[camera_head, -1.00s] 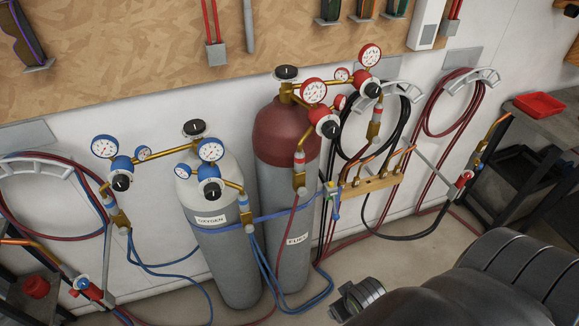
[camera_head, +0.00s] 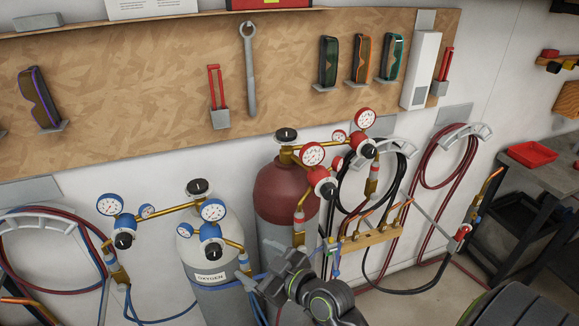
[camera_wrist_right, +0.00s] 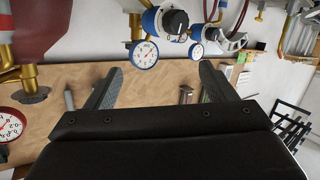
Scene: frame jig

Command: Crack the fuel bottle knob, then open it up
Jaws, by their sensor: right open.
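The fuel bottle (camera_head: 284,186) is the cylinder with the dark red shoulder. Its black knob (camera_head: 286,134) sits on top of the brass valve. In the right wrist view the red shoulder (camera_wrist_right: 50,25) and the knob (camera_wrist_right: 36,95) show upside down at the left. My right gripper (camera_head: 260,265) is low in front of the bottles, below the fuel knob and apart from it. It hides the lower part of the fuel bottle. In the right wrist view its two fingers (camera_wrist_right: 158,82) stand wide apart with nothing between them. My left gripper is out of view.
The oxygen bottle (camera_head: 205,257) stands to the left with blue-rimmed gauges (camera_head: 213,209). Red gauges (camera_head: 312,154) on brass pipes crowd the fuel valve's right side. Hoses hang at both sides.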

